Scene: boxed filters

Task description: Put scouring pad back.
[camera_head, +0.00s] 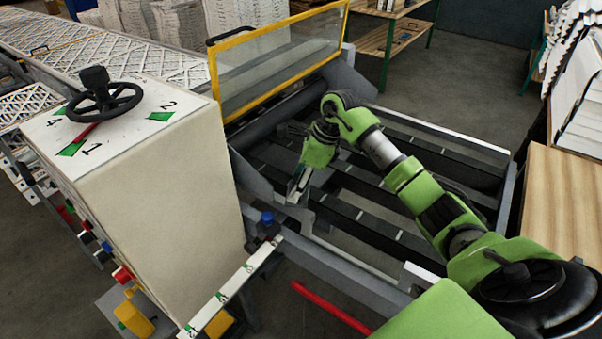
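I cannot clearly make out a scouring pad in this view. My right arm reaches in from the lower right over the slatted machine bed. My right gripper (299,186) points down near the bed's left side, by the end of the roller. Its fingers are small and dark here, with a pale strip and a teal patch between or beside them. I cannot tell whether that is a held thing or part of the gripper. My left gripper is not in view.
A cream control cabinet (160,190) with a black handwheel (104,97) stands left of the bed. A yellow-framed clear guard (280,62) is raised behind the gripper. A red bar (332,308) lies low in front. A wooden table (562,205) is at right.

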